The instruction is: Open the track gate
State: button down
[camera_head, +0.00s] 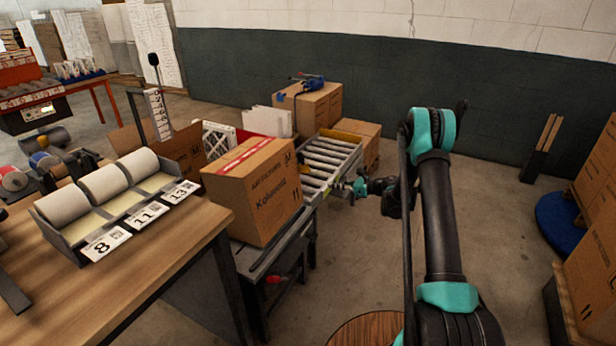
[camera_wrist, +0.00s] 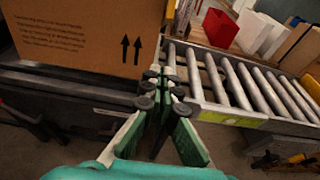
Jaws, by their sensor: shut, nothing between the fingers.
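The roller track (camera_head: 318,168) runs from the front toward the back wall, and its grey rollers (camera_wrist: 243,85) also show in the wrist view. A large cardboard box (camera_head: 255,195) stands on its near part, beside the rollers; the box's face with two arrows (camera_wrist: 85,32) fills the upper left of the wrist view. My gripper (camera_head: 345,190) is at the right side of the track. In the wrist view my gripper (camera_wrist: 163,85) is shut and empty, with its fingertips by the track's side rail between box and rollers. I cannot clearly make out the gate; the fingers hide part of the rail.
More cardboard boxes (camera_head: 310,106) stand beyond the track. A wooden table (camera_head: 150,275) with a tray of white rolls (camera_head: 103,187) is at the left. Boxes (camera_head: 588,235) stand at the right edge. The floor (camera_head: 490,215) right of my arm is partly clear.

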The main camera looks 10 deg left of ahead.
aim_at(307, 165)
jog(key=w+a+r, duration=0.1)
jog(key=w+a, duration=0.2)
jog(key=a, duration=0.7)
jog(key=shift+w+t+y, duration=0.2)
jog(key=shift+t+y, duration=0.1)
jog(key=shift+y, duration=0.1)
jog(key=shift+a+r, duration=0.1)
jog(key=r, duration=0.2)
jog(key=a+r, duration=0.2)
jog(key=r, duration=0.1)
jog(key=shift+w+r, duration=0.3)
jog(key=shift+w, duration=0.1)
jog(key=shift+f, duration=0.15)
